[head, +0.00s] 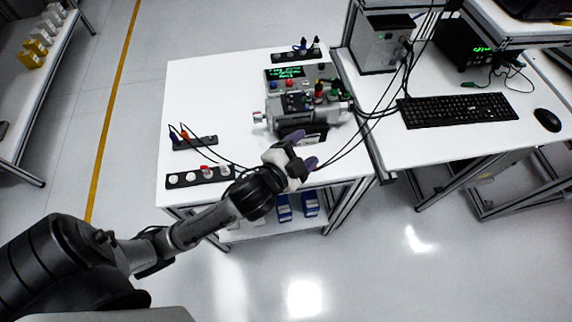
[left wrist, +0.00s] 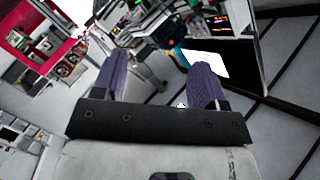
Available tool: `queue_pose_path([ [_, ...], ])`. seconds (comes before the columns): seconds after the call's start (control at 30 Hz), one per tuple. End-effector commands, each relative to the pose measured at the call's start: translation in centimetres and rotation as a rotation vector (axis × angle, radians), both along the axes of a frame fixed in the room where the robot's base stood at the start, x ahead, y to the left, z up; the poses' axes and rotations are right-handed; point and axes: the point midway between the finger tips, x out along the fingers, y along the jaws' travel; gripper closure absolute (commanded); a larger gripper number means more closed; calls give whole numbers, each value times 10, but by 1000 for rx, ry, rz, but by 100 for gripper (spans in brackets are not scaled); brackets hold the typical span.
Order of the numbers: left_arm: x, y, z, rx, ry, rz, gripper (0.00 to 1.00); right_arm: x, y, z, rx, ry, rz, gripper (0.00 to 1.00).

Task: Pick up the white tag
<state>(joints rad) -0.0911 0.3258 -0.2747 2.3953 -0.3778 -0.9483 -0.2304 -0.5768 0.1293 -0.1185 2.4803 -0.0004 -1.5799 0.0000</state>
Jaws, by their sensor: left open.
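I cannot single out the white tag for certain. Small white round pieces (head: 173,180) sit in a black strip holder at the table's front left in the head view, one with red on it. In the left wrist view a bright white patch (left wrist: 213,62) with a blue edge lies behind the right-hand finger; I cannot tell what it is. My left gripper (head: 302,151) is open, with purple fingers, at the table's front edge just in front of the grey motor device (head: 292,106). Its fingers also show in the left wrist view (left wrist: 155,72), with nothing held between them. My right gripper is not in view.
A control box with a green display (head: 287,72) stands behind the motor device. Black cables run right to a second table with a keyboard (head: 458,110) and mouse (head: 547,120). Blue bins (head: 284,208) are below the table. The white tabletop's left back is clear.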

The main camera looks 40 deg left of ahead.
Motion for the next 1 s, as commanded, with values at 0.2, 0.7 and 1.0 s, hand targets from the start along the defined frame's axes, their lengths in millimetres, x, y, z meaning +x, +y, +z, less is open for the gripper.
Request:
queue_pose_path([
  [0.2, 19, -60, 119, 602, -642, -258, 34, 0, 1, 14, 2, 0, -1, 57],
  [0.7, -40, -147, 61, 2125, -1827, -1155, 34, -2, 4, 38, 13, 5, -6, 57],
  [1.0, -14, -29, -5, -1600, 1242, 1331, 34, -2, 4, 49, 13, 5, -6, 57],
])
